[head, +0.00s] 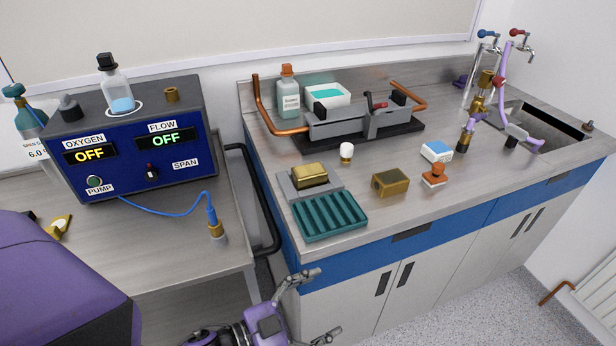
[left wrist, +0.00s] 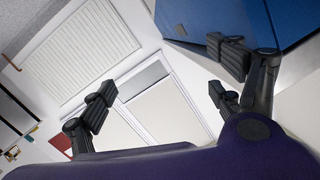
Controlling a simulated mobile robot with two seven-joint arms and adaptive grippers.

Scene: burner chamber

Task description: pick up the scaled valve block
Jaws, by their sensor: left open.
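Two brass blocks are on the right-hand worktop in the head view. One brass block (head: 390,182) has a dark round opening and rests on the bare steel. The other brass block (head: 310,175) sits on a grey stand behind the teal ribbed tray. I cannot tell from the surfaces which is the scaled valve block. My left gripper (head: 318,305) is open and empty, low in front of the cabinet doors, apart from both blocks. Its spread fingers also show in the left wrist view (left wrist: 162,95), with neither block between them. My right gripper is not in view.
The teal tray (head: 330,217) lies near the worktop's front edge. A white-topped small jar (head: 346,152), an orange-topped fitting (head: 434,175) and a blue-white box (head: 436,151) stand nearby. A burner assembly (head: 360,123) is behind. The blue oxygen unit (head: 135,140) stands left.

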